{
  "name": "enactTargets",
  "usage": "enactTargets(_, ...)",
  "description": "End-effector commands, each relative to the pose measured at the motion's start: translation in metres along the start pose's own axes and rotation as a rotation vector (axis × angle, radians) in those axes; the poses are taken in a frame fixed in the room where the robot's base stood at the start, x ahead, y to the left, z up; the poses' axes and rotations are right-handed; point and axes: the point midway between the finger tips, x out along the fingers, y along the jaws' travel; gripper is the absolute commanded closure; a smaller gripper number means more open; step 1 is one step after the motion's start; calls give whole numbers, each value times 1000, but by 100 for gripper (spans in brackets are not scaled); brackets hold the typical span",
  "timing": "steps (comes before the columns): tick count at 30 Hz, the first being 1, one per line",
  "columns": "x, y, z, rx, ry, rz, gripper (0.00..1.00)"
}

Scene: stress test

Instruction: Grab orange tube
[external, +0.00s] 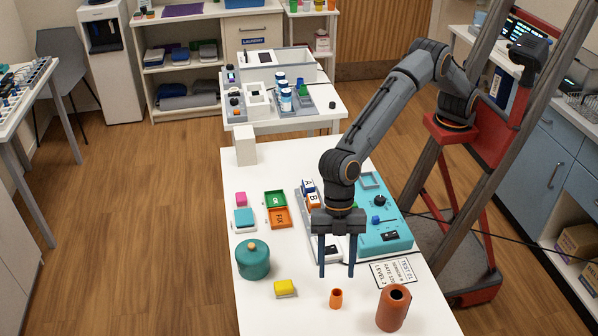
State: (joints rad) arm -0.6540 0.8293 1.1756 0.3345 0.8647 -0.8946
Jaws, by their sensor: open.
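A small bright orange tube (336,299) stands upright near the front of the white table, its open top facing up. A larger brownish-orange cylinder (393,308) with a dark opening stands to its right. My gripper (337,274) points down with its two dark fingers apart and nothing between them. In the external view its fingertips show just above and behind the small orange tube, and no contact is visible. The exact height of the fingertips over the table is hard to tell.
A teal panel (385,235) lies behind my gripper. A printed card (394,273) lies to the right. Green (275,199) and orange (279,218) trays sit farther back.

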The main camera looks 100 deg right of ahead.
Motion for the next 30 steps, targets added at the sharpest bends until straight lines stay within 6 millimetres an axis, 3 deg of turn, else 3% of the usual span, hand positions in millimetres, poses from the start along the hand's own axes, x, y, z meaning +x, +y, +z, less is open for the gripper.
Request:
enactTargets(11, 34, -3, -4, -8, 2, -2, 53)
enactTargets(19, 70, -4, -5, -7, 1, -2, 53)
enactTargets(30, 78, -3, -5, -7, 3, 0, 55)
